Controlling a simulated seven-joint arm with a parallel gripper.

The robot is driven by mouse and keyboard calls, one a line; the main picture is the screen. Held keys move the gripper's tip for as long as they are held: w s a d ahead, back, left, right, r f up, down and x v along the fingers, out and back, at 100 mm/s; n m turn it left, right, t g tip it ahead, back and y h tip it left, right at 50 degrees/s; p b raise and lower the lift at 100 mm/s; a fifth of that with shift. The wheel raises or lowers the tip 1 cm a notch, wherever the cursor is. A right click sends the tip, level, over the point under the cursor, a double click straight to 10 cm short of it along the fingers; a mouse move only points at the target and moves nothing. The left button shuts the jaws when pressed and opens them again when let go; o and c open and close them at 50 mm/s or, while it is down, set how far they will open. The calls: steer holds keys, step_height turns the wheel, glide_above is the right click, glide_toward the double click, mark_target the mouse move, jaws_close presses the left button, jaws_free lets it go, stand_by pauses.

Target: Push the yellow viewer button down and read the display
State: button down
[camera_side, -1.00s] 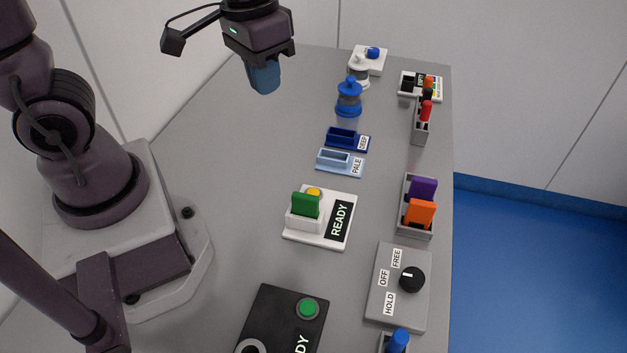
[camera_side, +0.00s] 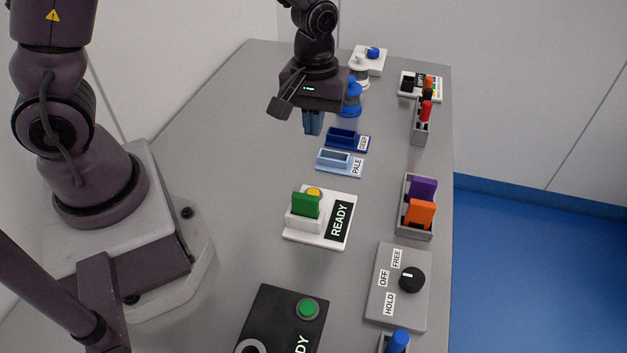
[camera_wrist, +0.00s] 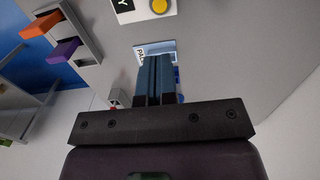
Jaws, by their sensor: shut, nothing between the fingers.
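The viewer (camera_side: 300,225) is a white unit with a green card (camera_side: 305,206) standing upright in its slot and a black display (camera_side: 341,219) that reads READY. Its yellow button (camera_side: 314,192) is partly hidden behind the green card in the side view. In the wrist view the yellow button (camera_wrist: 160,6) shows at the top edge. My gripper (camera_side: 313,130) is shut and empty, with blue fingers pointing down. It is above the table, behind the viewer and close to the blue holders. In the wrist view the fingers (camera_wrist: 156,75) cover part of the pale holder.
A dark blue DEEP holder (camera_side: 363,143) and a light blue PALE holder (camera_side: 341,168) lie near my gripper. A rack (camera_side: 404,232) with purple and orange cards, a grey knob box (camera_side: 380,315) and a black box (camera_side: 268,310) with a green button surround the viewer.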

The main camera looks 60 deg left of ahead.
mark_target(315, 191)
steer(key=shift+f, duration=0.1)
steer(key=f, duration=1.4)
steer(key=shift+s+d, duration=0.15)
steer(key=shift+d, duration=0.05)
steer(key=shift+f, duration=0.95)
steer(key=shift+r, duration=0.45)
steer(key=r, duration=0.8)
steer(key=shift+w+a+r, duration=0.1)
steer(key=shift+w+r, duration=0.1)
steer(key=shift+w, duration=0.05)
